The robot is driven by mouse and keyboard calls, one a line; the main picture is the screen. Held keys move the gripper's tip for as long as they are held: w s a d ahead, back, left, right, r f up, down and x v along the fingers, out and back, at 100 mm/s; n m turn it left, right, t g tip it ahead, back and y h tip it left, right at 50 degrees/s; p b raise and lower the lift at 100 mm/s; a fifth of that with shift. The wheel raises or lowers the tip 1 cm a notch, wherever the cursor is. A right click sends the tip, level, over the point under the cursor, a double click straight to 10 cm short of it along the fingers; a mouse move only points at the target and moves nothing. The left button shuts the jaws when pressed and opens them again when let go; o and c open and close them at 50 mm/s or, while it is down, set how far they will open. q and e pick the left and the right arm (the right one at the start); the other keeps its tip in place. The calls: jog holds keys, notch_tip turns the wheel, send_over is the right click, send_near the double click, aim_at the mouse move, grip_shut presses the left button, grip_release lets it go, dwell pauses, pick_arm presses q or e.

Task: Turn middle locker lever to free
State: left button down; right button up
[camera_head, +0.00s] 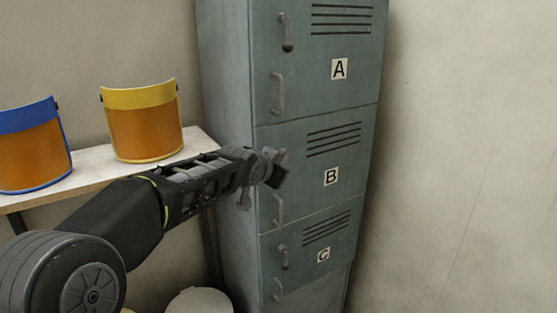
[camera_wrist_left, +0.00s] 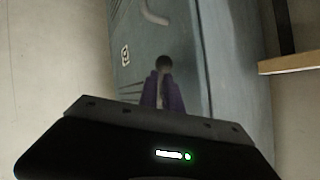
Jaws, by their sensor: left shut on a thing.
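The grey-green locker column has three doors marked A, B and C; the middle door B (camera_head: 300,182) is shut. My left gripper (camera_head: 270,172) is at the upper left of door B, where it mostly hides the lever. In the left wrist view the two fingers (camera_wrist_left: 163,92) are shut around the lever (camera_wrist_left: 163,63), whose dark rounded end shows between and just beyond the fingertips. The lever's exact angle is hard to tell. My right gripper is in neither view.
Door A's lever (camera_head: 287,34) is above and door C's lever (camera_head: 284,257) below. Door B's fixed pull handle (camera_head: 279,209) is just under my gripper. A shelf (camera_head: 200,140) with a yellow-rimmed visor (camera_head: 142,122) and a blue-rimmed visor (camera_head: 32,145) is at left.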

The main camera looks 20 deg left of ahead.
pick_arm(q)
jog(key=shift+s+a+f, duration=0.1)
jog(key=shift+a+f, duration=0.15)
jog(key=shift+f, duration=0.3)
jog(key=c, duration=1.6)
grip_release()
jog(key=shift+c, duration=0.2)
jog(key=shift+a+r, duration=0.1)
jog(key=shift+r, duration=0.25)
jog(key=shift+d, duration=0.2)
jog(key=b+v, duration=0.3)
jog(key=v, duration=0.4)
jog(key=shift+s+r, duration=0.2)
jog(key=shift+s, duration=0.05)
